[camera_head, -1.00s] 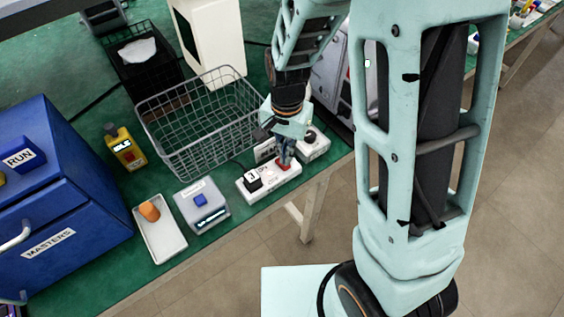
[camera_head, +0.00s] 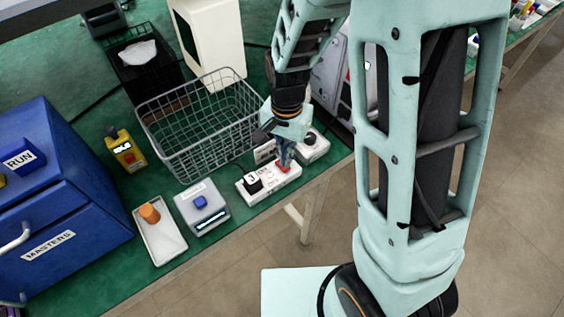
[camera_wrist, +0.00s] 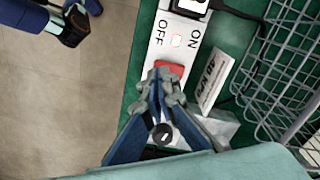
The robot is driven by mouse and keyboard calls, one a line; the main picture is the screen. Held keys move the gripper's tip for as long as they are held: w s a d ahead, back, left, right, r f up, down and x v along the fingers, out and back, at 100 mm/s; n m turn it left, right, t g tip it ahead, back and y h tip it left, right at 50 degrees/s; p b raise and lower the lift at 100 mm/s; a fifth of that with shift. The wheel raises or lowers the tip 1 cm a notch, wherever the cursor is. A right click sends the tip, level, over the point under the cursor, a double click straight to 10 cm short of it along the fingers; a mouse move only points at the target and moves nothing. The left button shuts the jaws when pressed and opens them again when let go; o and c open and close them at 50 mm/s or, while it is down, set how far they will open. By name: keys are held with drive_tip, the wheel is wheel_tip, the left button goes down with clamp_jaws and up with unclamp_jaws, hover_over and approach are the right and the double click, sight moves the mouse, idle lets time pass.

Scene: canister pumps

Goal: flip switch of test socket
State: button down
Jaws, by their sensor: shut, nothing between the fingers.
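The test socket is a white strip (camera_head: 260,185) near the front edge of the green bench, with a black plug in its left part. In the wrist view the strip (camera_wrist: 160,50) carries the words ON and OFF beside a small light and a red rocker switch (camera_wrist: 170,69). My gripper (camera_head: 285,166) is shut and empty, pointing down at the switch end of the strip. In the wrist view its fingertips (camera_wrist: 161,78) are at the red switch and cover part of it. I cannot tell whether they press on it.
A wire basket (camera_head: 200,122) stands just behind the strip. A second white socket unit (camera_head: 313,146) sits to its right. A grey box with a blue button (camera_head: 203,207) and a white tray (camera_head: 160,240) with an orange item are to its left.

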drive_tip(key=shift+f+b, duration=0.9)
drive_tip(key=shift+f, duration=0.25)
idle(0.6)
drive_tip(key=shift+r, duration=0.1)
drive_tip(key=shift+r+p, duration=2.85)
drive_tip(key=shift+r, duration=0.55)
